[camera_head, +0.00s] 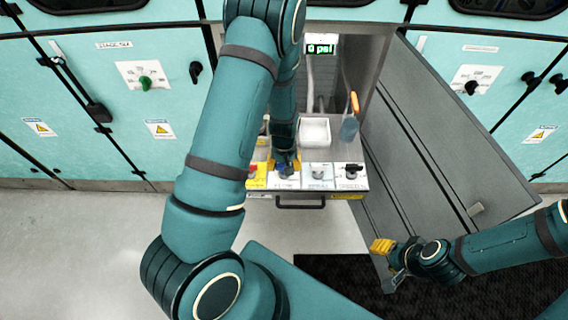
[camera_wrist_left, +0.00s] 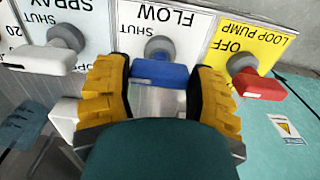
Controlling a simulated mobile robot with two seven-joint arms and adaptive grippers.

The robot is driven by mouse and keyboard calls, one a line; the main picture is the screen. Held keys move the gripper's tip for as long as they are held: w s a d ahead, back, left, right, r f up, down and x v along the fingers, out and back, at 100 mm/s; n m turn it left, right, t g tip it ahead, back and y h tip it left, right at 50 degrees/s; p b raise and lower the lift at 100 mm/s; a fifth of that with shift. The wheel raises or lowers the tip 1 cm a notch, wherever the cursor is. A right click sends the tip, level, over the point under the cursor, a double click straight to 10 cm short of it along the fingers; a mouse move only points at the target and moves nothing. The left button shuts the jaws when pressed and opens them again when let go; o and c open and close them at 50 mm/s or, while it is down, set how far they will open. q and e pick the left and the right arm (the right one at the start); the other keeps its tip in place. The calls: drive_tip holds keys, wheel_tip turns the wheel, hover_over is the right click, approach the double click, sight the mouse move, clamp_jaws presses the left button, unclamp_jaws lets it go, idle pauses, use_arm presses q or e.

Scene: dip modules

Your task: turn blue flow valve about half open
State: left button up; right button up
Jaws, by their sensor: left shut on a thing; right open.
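The blue flow valve (camera_wrist_left: 160,73) is in the left wrist view, a blue bar handle on a grey round hub under the upside-down word FLOW. The handle lies across the picture, slightly tilted. My left gripper (camera_wrist_left: 160,88) has its yellow fingers at the two ends of the handle and is shut on it. In the head view my left gripper (camera_head: 286,164) reaches the front panel, and the arm and fingers hide most of the blue valve. My right gripper (camera_head: 386,255) is open and empty, low on the right, away from the panel.
A red loop pump valve (camera_wrist_left: 260,85) and a white spray valve (camera_wrist_left: 42,58) flank the flow valve closely. A black-handled valve (camera_head: 352,170) sits at the panel's right end. Behind are a white tray (camera_head: 314,132) and a bottle (camera_head: 349,128). An open grey door (camera_head: 430,145) stands right.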

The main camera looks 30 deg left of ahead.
use_arm(q)
drive_tip(key=shift+n, duration=0.3)
drive_tip(key=n+p, duration=0.1)
drive_tip(key=n, duration=0.2)
drive_tip(key=shift+n+p, duration=0.5)
drive_tip(key=shift+n, duration=1.6)
drive_tip(key=o, duration=1.2)
drive_tip(key=shift+r, duration=0.15)
wheel_tip(320, 180, up, 12)
